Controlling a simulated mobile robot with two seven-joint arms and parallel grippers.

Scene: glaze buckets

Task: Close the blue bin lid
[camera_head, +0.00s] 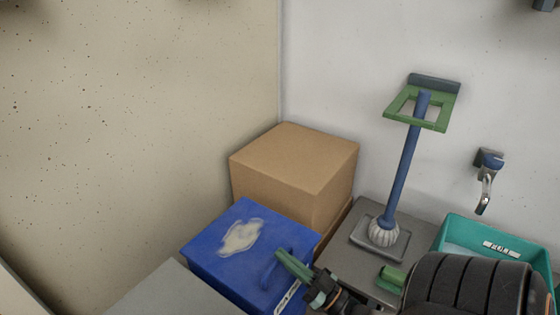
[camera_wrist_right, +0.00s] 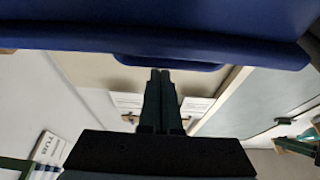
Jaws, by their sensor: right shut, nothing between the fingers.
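The blue bin (camera_head: 222,281) stands at lower centre in the head view. Its blue lid (camera_head: 205,240), with a pale patch on top, lies over it and looks flat or nearly so; I cannot tell whether it is fully seated. A blue handle (camera_head: 267,268) is on the lid near its right edge. My right gripper (camera_head: 281,256) is shut and empty, its green fingers close to the handle; contact is unclear. In the right wrist view the shut fingertips (camera_wrist_right: 160,72) are just below a blue edge (camera_wrist_right: 210,46) across the top. My left gripper is not in view.
A cardboard box (camera_head: 290,165) stands behind the bin against the wall. Right of it, a blue post with a green square frame (camera_head: 402,165) stands on a grey surface (camera_head: 362,262). A teal bin (camera_head: 495,232) is at the right, partly behind my arm. A hook (camera_head: 487,180) is on the wall.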

